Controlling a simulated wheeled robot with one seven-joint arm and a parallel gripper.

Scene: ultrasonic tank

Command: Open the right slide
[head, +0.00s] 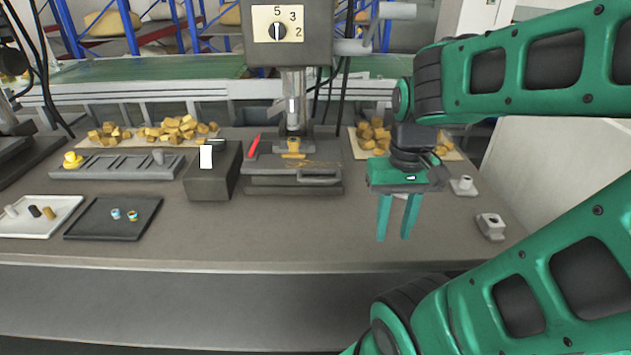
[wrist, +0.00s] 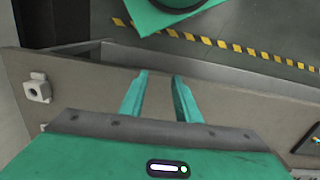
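No part that I can surely name as the right slide shows in either view. A grey machine vise (head: 292,170) stands under a drill press (head: 290,40) at the middle of the bench, with a small yellow-brown piece (head: 293,147) on it. Two small light-grey fittings, a rear one (head: 463,185) and a front one (head: 491,226), sit on the bench at the right. One such fitting (wrist: 38,90) shows at the left of the wrist view. My gripper (head: 394,238) points down near the bench's front, left of these fittings. Its fingers (wrist: 160,76) are apart with nothing between them.
A dark block (head: 210,180), a slotted grey rack (head: 115,168), a white tray (head: 60,205) and a black tray (head: 90,222) stand left. Yellow-brown pieces lie in heaps behind (head: 178,128). The bench front (head: 270,245) is clear.

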